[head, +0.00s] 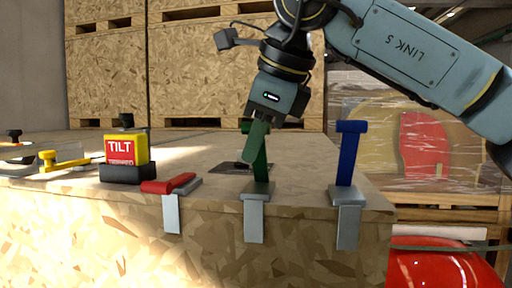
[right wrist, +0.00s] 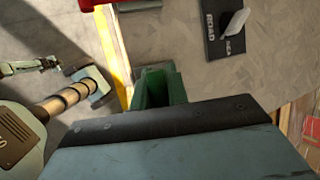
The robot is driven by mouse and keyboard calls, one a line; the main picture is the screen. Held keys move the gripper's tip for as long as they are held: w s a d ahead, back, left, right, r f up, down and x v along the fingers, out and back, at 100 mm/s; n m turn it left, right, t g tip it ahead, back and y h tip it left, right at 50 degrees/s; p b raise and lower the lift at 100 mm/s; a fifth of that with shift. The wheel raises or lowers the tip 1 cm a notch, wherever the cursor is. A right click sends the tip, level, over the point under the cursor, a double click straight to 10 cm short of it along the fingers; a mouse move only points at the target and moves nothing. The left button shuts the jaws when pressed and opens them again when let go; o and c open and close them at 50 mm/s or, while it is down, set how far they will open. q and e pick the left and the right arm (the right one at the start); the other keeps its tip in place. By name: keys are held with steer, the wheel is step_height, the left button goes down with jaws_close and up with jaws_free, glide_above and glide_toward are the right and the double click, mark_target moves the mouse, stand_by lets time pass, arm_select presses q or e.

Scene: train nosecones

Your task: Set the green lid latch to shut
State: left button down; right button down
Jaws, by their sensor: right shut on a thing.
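The green lid latch (head: 261,171) is at the front edge of the wooden crate lid, between the red and blue latches. Its lever stands up, leaning slightly, above a grey base and a metal strap that hangs over the crate's front. My right gripper (head: 257,127) comes down from above and is shut on the lever's upper end; the fingertips are hard to tell from the green lever. In the right wrist view, green parts (right wrist: 160,88) show just beyond the gripper body. My left gripper (right wrist: 98,90) shows at the left there, its fingers not clear.
The red latch (head: 169,184) lies flat to the left; the blue latch (head: 347,155) stands upright to the right. A yellow-and-red TILT box (head: 126,149) sits on the crate lid (head: 215,150). A red rounded object (head: 440,268) is at lower right.

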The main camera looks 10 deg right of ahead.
steer(key=shift+s+a+f+n+t+h+b, duration=0.2)
steer(key=shift+s+f+t+b, duration=0.55)
steer(key=shift+b, duration=1)
steer(key=shift+s+a+f+n+t+h+b, duration=0.1)
steer(key=shift+s+f+n+t+h+b, duration=0.15)
steer(key=shift+t+b, duration=1.2)
steer(key=shift+s+a+f+n+t+h+b, duration=0.2)
steer(key=shift+s+f+t+b, duration=0.35)
steer(key=shift+b, duration=1.55)
steer(key=shift+w, duration=0.15)
steer(key=c, duration=1.4)
jaws_free()
steer(key=shift+o, duration=0.2)
steer(key=v, duration=1.3)
steer(key=shift+s+d+b, duration=0.2)
steer(key=shift+s+b, duration=0.05)
steer(key=shift+b, duration=0.2)
steer(key=shift+c, duration=0.5)
